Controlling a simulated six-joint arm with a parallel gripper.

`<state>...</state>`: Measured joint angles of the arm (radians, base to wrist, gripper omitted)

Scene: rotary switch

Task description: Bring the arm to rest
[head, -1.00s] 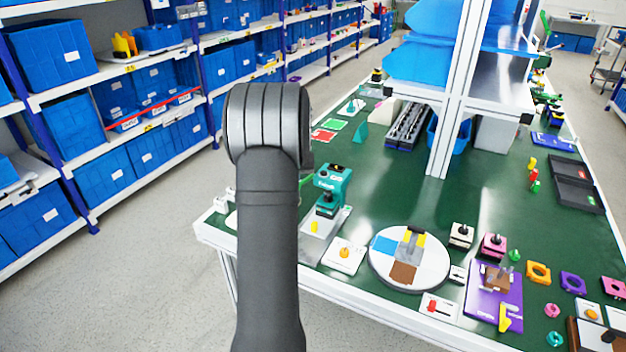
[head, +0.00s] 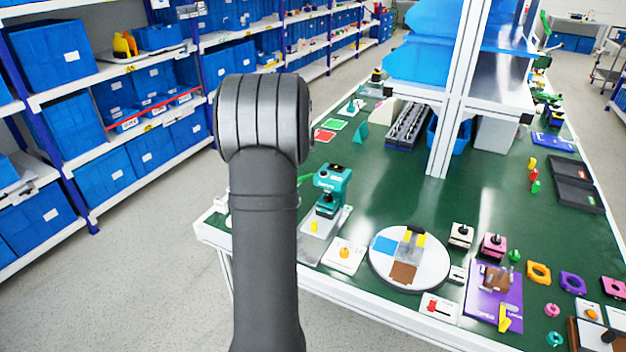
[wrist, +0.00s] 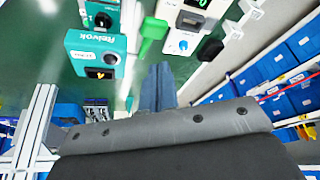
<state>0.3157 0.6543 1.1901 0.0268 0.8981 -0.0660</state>
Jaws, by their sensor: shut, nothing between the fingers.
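My gripper (wrist: 158,72) shows in the wrist view as two blue-grey fingers side by side, shut with nothing between them. It is apart from the things around it. In the head view my own dark arm stands upright at the left of the table and hides the gripper. A white plate with an orange knob (head: 344,253) lies at the table's near edge, right of the arm. A white plate with a red switch (head: 438,307) lies farther right. In the wrist view a white device with a blue dial (wrist: 183,40) is beyond the fingertips.
A teal device (head: 331,187) stands near my arm; it also shows in the wrist view (wrist: 97,55). A green thing (wrist: 151,35) is close beyond the fingertips. Shelves with blue bins (head: 105,160) line the left. The floor (head: 165,270) between is clear.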

